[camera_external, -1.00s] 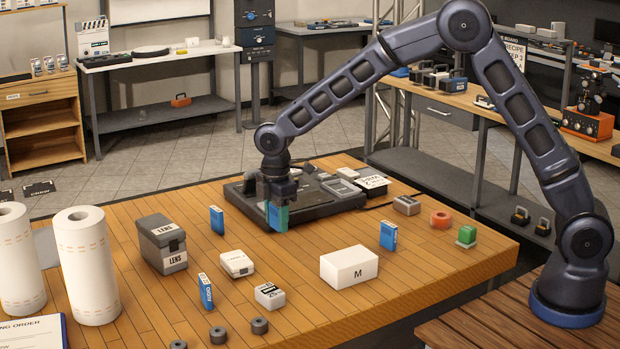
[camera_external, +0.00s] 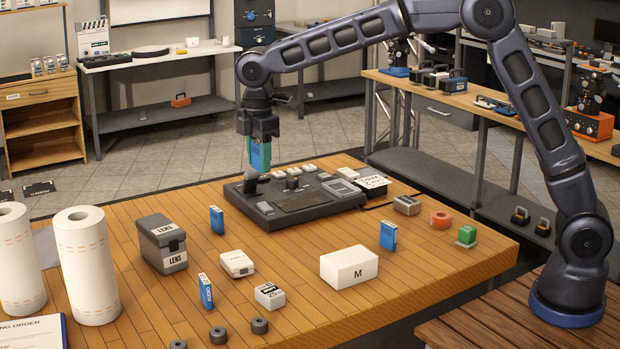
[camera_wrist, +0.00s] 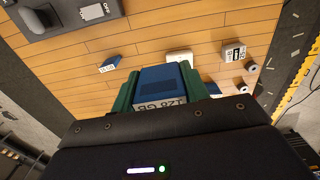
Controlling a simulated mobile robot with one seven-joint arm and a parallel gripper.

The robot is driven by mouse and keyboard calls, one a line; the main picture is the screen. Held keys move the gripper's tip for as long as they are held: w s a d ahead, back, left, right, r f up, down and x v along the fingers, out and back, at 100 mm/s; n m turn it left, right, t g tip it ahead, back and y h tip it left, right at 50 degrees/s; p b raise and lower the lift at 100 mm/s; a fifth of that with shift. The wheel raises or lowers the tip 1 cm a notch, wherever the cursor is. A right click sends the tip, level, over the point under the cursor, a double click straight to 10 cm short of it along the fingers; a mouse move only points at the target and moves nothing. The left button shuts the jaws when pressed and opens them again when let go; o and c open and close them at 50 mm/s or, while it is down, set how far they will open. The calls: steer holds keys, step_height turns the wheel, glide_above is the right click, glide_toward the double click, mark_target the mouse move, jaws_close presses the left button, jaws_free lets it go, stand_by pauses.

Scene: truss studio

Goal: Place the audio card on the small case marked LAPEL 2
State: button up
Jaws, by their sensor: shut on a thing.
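My gripper (camera_external: 259,160) is shut on a blue card (camera_external: 262,157), held in the air above the back left of the black console. In the wrist view the card (camera_wrist: 162,80) sits between the green fingers, and its white label seems to read 128 GB. A small white case (camera_external: 237,263) lies on the table, nearer the front than the gripper; its lettering is too small to read surely. Other blue cards stand on the table: one behind the case (camera_external: 216,220), one in front of it (camera_external: 206,290) with white lettering that may read AUDIO, and one at right (camera_external: 388,236).
The black console (camera_external: 300,212) lies below the gripper. A white box marked M (camera_external: 350,267), a grey-white box (camera_external: 270,296), a dark LENS case (camera_external: 161,243) and two paper rolls (camera_external: 87,265) stand on the table. Bare wood lies between them.

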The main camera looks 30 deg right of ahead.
step_height(320, 180, up, 2)
glide_above(236, 258)
step_height(236, 258, down, 20)
steer(key=shift+d+r, duration=0.1)
stand_by(0.4)
steer(key=o, duration=1)
